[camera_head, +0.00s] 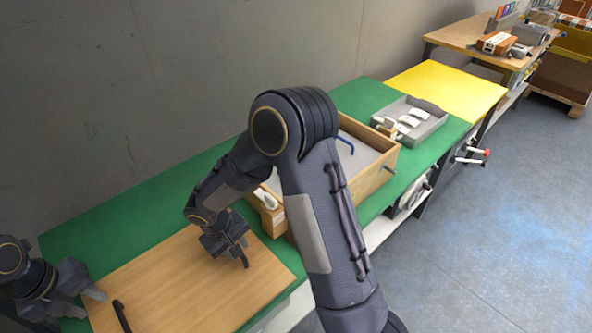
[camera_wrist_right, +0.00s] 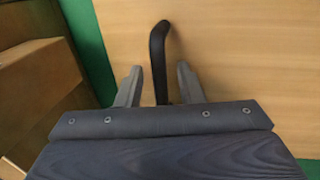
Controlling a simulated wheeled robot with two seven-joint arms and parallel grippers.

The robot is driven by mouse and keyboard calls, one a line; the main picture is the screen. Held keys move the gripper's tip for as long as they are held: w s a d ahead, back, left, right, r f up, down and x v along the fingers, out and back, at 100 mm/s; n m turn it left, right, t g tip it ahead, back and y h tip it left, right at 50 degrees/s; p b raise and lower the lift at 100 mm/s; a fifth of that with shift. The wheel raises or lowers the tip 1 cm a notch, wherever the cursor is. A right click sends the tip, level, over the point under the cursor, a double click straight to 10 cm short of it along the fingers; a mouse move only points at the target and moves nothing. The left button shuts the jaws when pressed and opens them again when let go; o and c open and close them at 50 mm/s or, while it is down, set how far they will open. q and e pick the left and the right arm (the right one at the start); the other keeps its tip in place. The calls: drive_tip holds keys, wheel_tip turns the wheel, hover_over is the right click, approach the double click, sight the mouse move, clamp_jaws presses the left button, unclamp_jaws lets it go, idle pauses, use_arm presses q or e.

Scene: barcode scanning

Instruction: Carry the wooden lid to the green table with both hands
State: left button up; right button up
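The wooden lid (camera_head: 185,278) lies flat on the left part of the green table (camera_head: 115,208). Its near-left black handle (camera_head: 121,316) is free. My left gripper (camera_head: 86,302) is at the left edge of the lid, its two fingers apart, left of that handle and not touching it. My right gripper (camera_head: 236,252) is down over the lid's right side. In the right wrist view its fingers (camera_wrist_right: 158,86) stand open on either side of the other black handle (camera_wrist_right: 158,45), with gaps showing. The lid (camera_wrist_right: 235,60) fills the right of that view.
An open wooden box (camera_head: 372,176) with a blue handle stands right of the lid, partly hidden by my right arm. A small wooden holder (camera_head: 268,214) is close to my right gripper. A grey tray (camera_head: 425,127) and a yellow table area (camera_head: 450,88) lie farther right.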

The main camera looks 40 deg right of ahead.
wheel_tip(320, 180, up, 12)
drive_tip(key=a, duration=0.2)
drive_tip(key=shift+a+f, duration=0.15)
use_arm(q)
drive_tip(key=shift+r, duration=0.1)
use_arm(e)
drive_tip(key=shift+s, duration=0.1)
